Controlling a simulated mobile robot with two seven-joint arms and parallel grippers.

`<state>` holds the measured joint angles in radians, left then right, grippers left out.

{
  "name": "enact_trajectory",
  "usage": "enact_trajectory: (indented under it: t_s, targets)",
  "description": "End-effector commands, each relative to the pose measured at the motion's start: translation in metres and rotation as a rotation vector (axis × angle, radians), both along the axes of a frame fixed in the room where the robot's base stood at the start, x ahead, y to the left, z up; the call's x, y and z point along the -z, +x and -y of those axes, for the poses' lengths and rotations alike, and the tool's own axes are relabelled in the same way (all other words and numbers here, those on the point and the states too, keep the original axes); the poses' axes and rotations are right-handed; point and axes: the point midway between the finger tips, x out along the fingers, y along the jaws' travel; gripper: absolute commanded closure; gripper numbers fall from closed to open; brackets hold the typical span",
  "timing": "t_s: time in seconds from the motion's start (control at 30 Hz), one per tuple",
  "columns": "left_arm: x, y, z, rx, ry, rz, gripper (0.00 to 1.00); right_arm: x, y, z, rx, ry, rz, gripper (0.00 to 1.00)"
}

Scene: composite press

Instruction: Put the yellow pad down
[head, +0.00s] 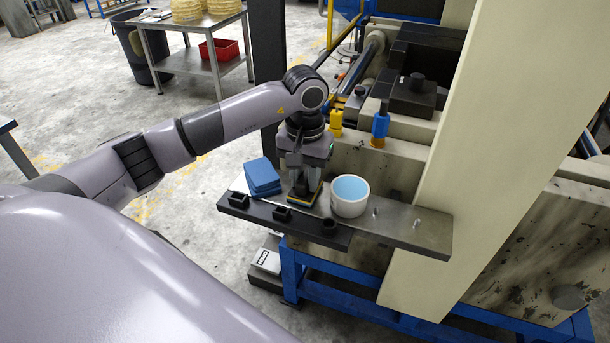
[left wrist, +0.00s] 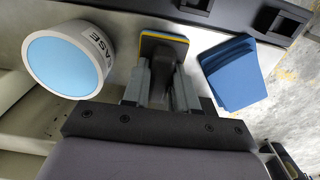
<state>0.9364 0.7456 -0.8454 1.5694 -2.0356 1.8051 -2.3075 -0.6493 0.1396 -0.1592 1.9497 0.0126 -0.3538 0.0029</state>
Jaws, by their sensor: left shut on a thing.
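My left gripper (head: 303,188) points down over the shelf, between the blue pads and the white tub. It is shut on a dark piece whose lower edge shows a thin yellow layer, the yellow pad (left wrist: 165,37), with blue beside it. The stack also shows below the fingers in the head view (head: 306,200). It is at or very near the shelf top; whether it touches is hidden. My right gripper is not in view.
A white tub with light blue contents (head: 350,197) stands close right of the gripper. The metal shelf (head: 400,222) has small pegs at its right and dark blocks along its front edge (head: 283,214). The press (head: 480,150) rises behind. Yellow and blue bottles (head: 380,128) stand behind.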

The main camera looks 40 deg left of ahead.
Motion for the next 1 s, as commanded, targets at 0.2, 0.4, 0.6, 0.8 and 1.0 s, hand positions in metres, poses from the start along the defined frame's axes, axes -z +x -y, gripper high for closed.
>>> enact_trajectory:
  t_s: [0.2, 0.4, 0.6, 0.8, 1.0]
  targets:
    - [0.001, 0.0, 0.0, 0.0, 0.0, 0.0, 0.47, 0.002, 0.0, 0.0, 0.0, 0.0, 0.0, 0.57]
    - [0.001, 0.0, 0.0, 0.0, 0.0, 0.0, 0.47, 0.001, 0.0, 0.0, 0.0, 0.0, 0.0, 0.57]
    - [-0.013, 0.001, 0.0, 0.0, -0.001, 0.005, 0.47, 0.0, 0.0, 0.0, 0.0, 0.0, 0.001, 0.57]
    - [-0.054, 0.001, 0.0, 0.0, 0.001, 0.007, 0.47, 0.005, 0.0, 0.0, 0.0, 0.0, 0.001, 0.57]
    - [-0.094, 0.001, 0.0, -0.001, 0.0, 0.005, 0.47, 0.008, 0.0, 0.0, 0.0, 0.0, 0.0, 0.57]
